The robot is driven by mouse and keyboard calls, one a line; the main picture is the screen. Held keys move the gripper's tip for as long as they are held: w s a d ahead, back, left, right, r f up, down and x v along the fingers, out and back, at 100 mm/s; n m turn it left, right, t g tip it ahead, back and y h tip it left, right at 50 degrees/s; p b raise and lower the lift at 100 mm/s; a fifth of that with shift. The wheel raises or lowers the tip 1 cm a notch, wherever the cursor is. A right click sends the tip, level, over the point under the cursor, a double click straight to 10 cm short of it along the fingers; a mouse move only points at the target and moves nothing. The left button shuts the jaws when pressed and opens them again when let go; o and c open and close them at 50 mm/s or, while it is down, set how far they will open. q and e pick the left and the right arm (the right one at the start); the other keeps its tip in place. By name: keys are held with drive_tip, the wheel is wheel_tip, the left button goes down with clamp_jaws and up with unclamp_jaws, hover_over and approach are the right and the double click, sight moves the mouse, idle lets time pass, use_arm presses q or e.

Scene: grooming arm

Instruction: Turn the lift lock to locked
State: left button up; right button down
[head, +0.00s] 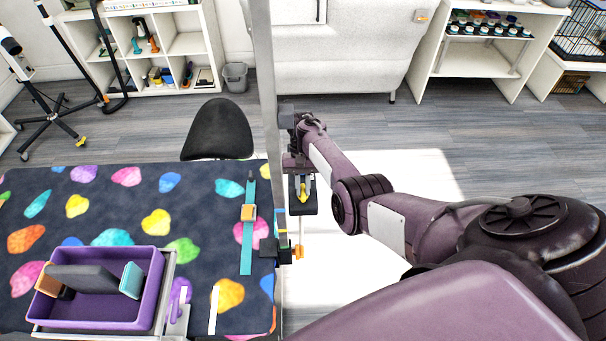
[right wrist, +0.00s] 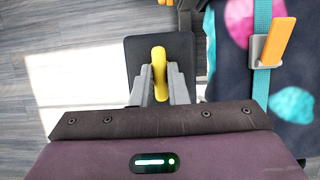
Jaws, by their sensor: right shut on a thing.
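The lift lock appears to be a yellow lever (right wrist: 159,62) in front of a dark plate (right wrist: 132,55) beside the table edge. In the head view the yellow lever (head: 303,193) is small and partly hidden by my right gripper. My right gripper (right wrist: 160,88) has its two grey fingers closed on the sides of the lever; in the head view the gripper (head: 303,186) is just right of the upright post. The lever's markings and lock state cannot be read. My left gripper is not in view.
The grooming table (head: 110,200) has a colourful patterned top. A purple bin (head: 148,300) with grooming tools stands at its front left. A teal strap (head: 247,240) with an orange-tabbed buckle lies near the right edge. A grey post (head: 267,90) rises there. A black stool (head: 218,130) stands behind.

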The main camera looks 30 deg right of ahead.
idle(0.5)
drive_tip(key=c, duration=1.4)
unclamp_jaws()
drive_tip(key=shift+c, duration=0.2)
drive_tip(key=p+v, duration=0.2)
drive_tip(key=v, duration=0.6)
